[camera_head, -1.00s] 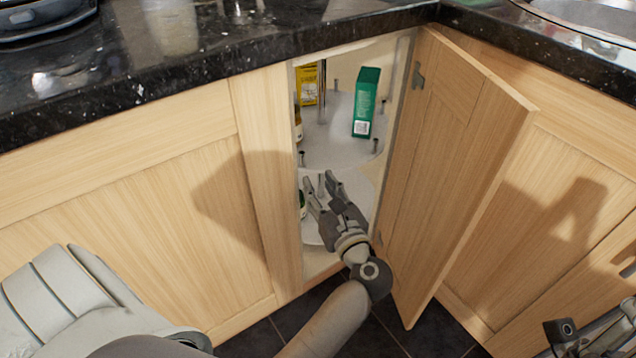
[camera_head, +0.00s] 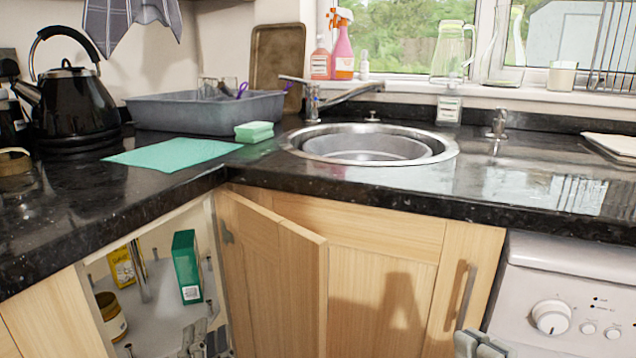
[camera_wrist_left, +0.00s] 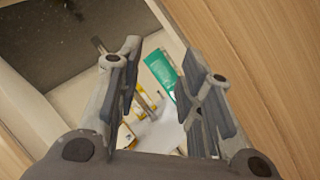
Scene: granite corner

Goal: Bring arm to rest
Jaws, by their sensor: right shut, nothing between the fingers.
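My left gripper (camera_head: 198,336) shows at the bottom edge of the head view, in front of the open corner cabinet. In the left wrist view its two fingers (camera_wrist_left: 158,68) stand apart with nothing between them, pointing into the cabinet. Behind them is a green box (camera_head: 187,266), also in the left wrist view (camera_wrist_left: 161,72). My right gripper (camera_head: 481,344) is partly in view at the bottom edge, in front of the cabinet front near the white appliance; it is shut and empty. The rest of both arms is out of the head view.
The cabinet door (camera_head: 270,270) stands open right of my left gripper. A yellow box (camera_head: 122,267) and a jar (camera_head: 110,316) share the round shelf (camera_head: 165,300) with the green box. The black countertop (camera_head: 310,190) overhangs above. A white appliance (camera_head: 560,300) stands at right.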

